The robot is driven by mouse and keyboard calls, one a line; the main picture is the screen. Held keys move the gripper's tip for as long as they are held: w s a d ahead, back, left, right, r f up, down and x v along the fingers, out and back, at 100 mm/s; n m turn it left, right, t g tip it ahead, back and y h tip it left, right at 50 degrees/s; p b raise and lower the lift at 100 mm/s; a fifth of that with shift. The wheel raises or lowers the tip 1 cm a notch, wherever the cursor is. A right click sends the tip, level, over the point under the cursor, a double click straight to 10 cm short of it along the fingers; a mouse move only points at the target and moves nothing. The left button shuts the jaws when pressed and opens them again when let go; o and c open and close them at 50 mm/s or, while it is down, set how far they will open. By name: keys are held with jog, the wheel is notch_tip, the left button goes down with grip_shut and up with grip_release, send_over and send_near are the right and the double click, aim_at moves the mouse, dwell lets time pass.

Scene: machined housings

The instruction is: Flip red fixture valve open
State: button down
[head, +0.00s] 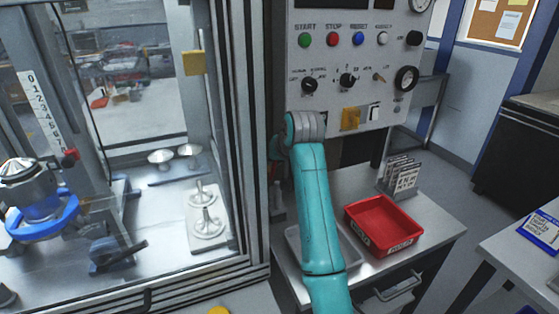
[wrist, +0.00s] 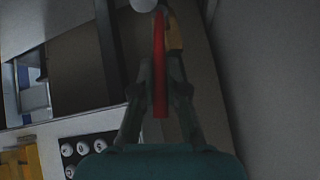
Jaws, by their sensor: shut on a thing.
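A long flat red lever (wrist: 159,45), which looks like the fixture valve's handle, runs up and down in the middle of the wrist view. A pale round knob (wrist: 145,4) and a yellow-brown piece (wrist: 175,36) are at its top end. My gripper (wrist: 160,78) is shut on the red lever, with one finger on each side. In the head view my teal arm reaches up to the right of the glass enclosure, and the gripper and the lever are hidden there. The valve's body is not clearly visible.
The control panel (head: 358,52) hangs close behind my wrist. The enclosure's frame (head: 235,150) stands just left of my arm. A red tray (head: 383,226) and a card rack (head: 400,175) are on the bench to the right. A black rack (wrist: 85,147) with several white round tops shows in the wrist view.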

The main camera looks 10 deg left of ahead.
jog(key=shift+s+a+h, duration=0.2)
jog(key=shift+h, duration=0.1)
dwell(0.4)
jog(key=c, duration=1.2)
grip_release()
jog(key=shift+f, duration=0.1)
jog(key=v, duration=1.2)
jog(key=shift+s+a, duration=0.1)
jog(key=shift+s, duration=0.05)
jog(key=shift+f, duration=0.1)
